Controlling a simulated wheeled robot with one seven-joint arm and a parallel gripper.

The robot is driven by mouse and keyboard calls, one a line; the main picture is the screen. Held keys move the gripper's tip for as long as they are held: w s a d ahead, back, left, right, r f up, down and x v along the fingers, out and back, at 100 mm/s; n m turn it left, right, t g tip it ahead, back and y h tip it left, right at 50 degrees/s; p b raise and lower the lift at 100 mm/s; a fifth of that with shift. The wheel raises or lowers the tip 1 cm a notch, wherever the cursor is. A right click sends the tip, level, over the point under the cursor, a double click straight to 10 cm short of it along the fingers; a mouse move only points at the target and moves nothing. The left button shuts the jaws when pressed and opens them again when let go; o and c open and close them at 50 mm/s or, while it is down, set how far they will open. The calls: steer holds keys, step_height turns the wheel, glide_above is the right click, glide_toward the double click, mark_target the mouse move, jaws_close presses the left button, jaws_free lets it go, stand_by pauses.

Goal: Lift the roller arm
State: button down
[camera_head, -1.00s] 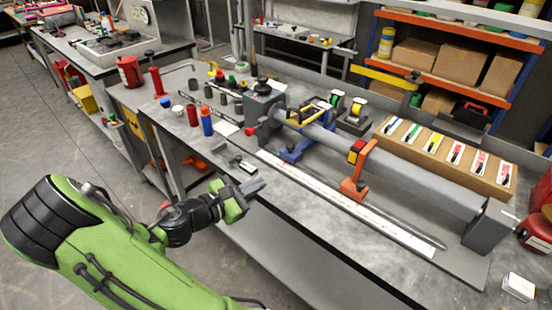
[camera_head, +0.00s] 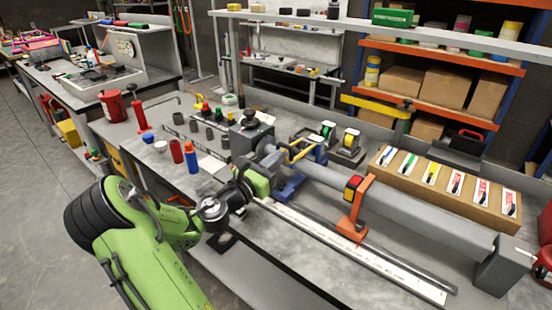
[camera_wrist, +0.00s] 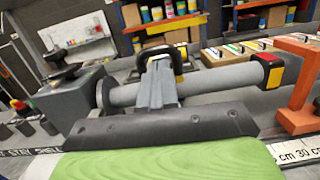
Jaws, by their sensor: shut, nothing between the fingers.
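A grey tube (camera_head: 400,205) lies lengthwise along a bench fixture. A yellow and black arm (camera_head: 304,149) sits over its left part, by a blue bracket (camera_head: 291,187); I take it for the roller arm. In the wrist view a black loop handle with yellow pads (camera_wrist: 182,52) shows just beyond my fingertips. My gripper (camera_head: 272,166) is beside the tube's left end, near the blue bracket. In the wrist view my gripper (camera_wrist: 157,64) has its grey fingers together, with nothing seen between them. They hide part of the tube and handle; I cannot tell whether they touch.
An orange bracket (camera_head: 352,212) with a red and yellow head stands farther right along the tube. A white ruler (camera_head: 355,252) runs along the bench front. A grey block (camera_head: 250,138) is at the tube's left end. Red (camera_head: 177,151) and blue bottles stand left. A cardboard tray (camera_head: 440,181) lies behind.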

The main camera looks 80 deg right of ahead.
steer(key=shift+d+r, duration=0.15)
steer(key=shift+r, duration=0.05)
steer(key=shift+r, duration=0.1)
steer(key=p, duration=0.3)
steer(key=shift+s+r+y, duration=0.1)
steer(key=shift+r+y, duration=0.2)
steer(key=shift+r, duration=0.1)
